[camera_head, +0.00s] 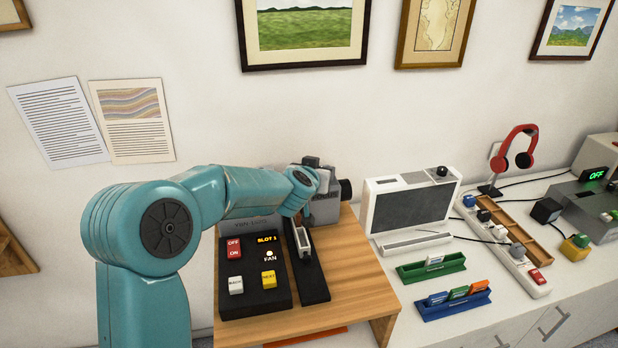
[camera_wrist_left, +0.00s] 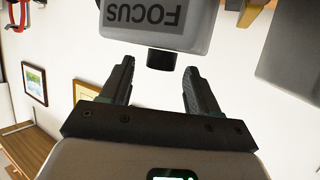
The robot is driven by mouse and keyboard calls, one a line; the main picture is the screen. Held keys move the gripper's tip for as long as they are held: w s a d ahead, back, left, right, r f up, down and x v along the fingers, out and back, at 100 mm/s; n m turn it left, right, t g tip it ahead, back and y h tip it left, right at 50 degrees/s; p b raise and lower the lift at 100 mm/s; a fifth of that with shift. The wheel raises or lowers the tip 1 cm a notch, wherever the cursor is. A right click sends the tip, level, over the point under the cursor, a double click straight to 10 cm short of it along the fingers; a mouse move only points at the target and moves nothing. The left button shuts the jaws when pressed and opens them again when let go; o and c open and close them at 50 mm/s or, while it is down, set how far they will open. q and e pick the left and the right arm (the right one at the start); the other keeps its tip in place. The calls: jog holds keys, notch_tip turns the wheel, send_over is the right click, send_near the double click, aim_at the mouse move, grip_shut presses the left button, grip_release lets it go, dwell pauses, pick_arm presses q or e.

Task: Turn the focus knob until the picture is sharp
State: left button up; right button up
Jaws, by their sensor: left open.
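The focus knob (camera_wrist_left: 160,60) is a short black cylinder below a grey block with an upside-down FOCUS label (camera_wrist_left: 147,17) in the left wrist view. My left gripper (camera_wrist_left: 159,70) is open, with one finger on each side of the knob and a visible gap to both. In the head view my teal left arm reaches over the wooden stand to a grey projector (camera_head: 326,207) with a dark lens (camera_head: 346,190). The arm hides the knob and most of the projector there. I cannot make out a projected picture.
A black control box (camera_head: 254,303) with OFF/ON, BACK and NEXT buttons sits on the wooden stand (camera_head: 350,280). A white-framed dark panel (camera_head: 405,208), green rack (camera_head: 430,268) and blue rack (camera_head: 450,304) stand to the right. Framed prints hang on the wall behind.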

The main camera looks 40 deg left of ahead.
pick_arm(q)
jog(key=p+v, duration=0.1)
jog(key=v, duration=1.4)
